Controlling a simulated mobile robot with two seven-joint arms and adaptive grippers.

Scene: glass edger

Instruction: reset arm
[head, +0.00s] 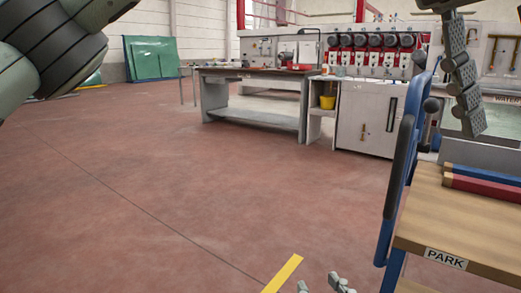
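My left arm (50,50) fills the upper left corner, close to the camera. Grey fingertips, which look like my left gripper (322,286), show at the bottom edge. They stand apart with bare floor between them, and the rest of that gripper is cut off. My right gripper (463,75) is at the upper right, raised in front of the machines. One jointed finger hangs down nearly straight, with nothing seen against it. Its palm is mostly cut off by the top edge.
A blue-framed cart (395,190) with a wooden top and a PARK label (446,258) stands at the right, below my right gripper. Blue and red bars (485,185) lie on it. A workbench (255,95) and a machine (375,50) stand behind. The floor at left and centre is clear.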

